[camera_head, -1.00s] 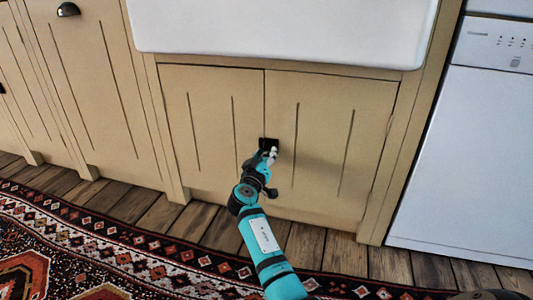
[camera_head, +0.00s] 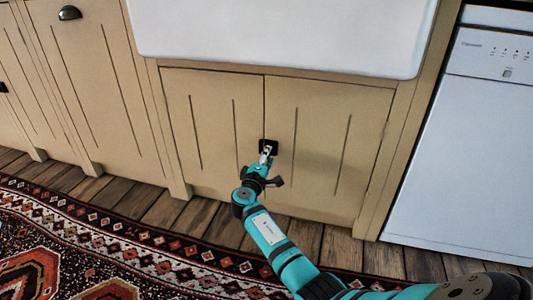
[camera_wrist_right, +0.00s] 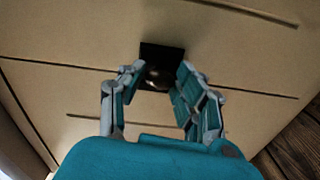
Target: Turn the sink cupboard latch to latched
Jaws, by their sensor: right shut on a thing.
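The sink cupboard (camera_head: 215,115) is a pair of cream doors under the sink, both shut. Its latch (camera_head: 268,145) is a dark square plate at the seam between the doors. In the right wrist view the latch (camera_wrist_right: 175,52) shows as a black plate with a round, shiny knob at its middle. My right gripper (camera_head: 266,154) is at the latch, its fingers shut on the knob. In the wrist view the fingers of the right gripper (camera_wrist_right: 158,80) lie either side of the knob. The knob's exact turn is hard to tell. My left gripper is not in view.
The white sink (camera_head: 285,35) overhangs the doors. A white appliance (camera_head: 470,150) stands to the right. More cream cupboards (camera_head: 90,90) are on the left. A patterned rug (camera_head: 90,255) covers part of the wooden floor (camera_head: 205,215).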

